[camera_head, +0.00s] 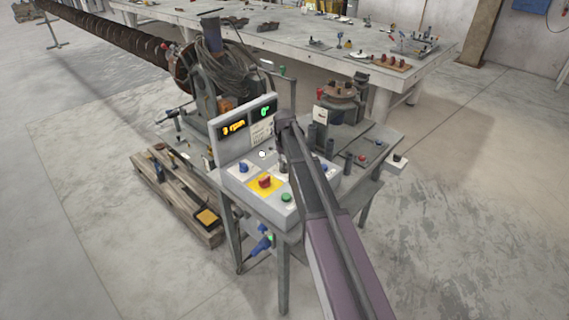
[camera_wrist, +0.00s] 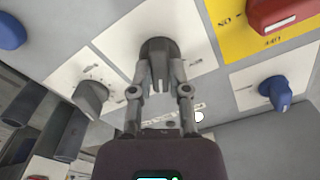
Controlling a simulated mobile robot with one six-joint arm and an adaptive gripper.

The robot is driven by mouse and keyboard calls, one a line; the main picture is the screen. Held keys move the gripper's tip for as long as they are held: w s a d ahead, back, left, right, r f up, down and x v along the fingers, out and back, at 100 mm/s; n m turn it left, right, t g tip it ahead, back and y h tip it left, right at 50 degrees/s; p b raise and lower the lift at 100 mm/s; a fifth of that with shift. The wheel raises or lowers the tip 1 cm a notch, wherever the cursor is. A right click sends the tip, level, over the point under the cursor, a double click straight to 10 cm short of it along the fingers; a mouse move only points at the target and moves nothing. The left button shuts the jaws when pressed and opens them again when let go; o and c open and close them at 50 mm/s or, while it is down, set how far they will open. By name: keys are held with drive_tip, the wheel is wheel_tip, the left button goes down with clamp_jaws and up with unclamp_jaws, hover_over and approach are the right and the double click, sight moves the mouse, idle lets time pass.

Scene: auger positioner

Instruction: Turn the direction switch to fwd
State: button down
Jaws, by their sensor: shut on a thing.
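A dark grey rotary knob (camera_wrist: 158,47) stands on a white label plate of the control box, in the upper middle of the wrist view. My gripper (camera_wrist: 160,76) reaches it from below in that view, one finger on each side, shut on its raised grip. The lettering around it is too small to read, so I cannot tell its marked position or confirm it is the direction switch. In the head view my gripper (camera_head: 283,164) is over the control box (camera_head: 240,190), and my arm hides the knob.
A second grey knob (camera_wrist: 92,98) and a blue knob (camera_wrist: 275,92) flank the held one. In the head view, a green button (camera_head: 286,197) is at the box's front and lit displays (camera_head: 263,112) stand behind.

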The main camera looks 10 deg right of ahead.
drive_tip(key=shift+s+m, duration=0.1)
drive_tip(key=shift+m, duration=1.6)
drive_tip(key=c, duration=0.6)
unclamp_jaws()
drive_tip(key=shift+n, duration=0.4)
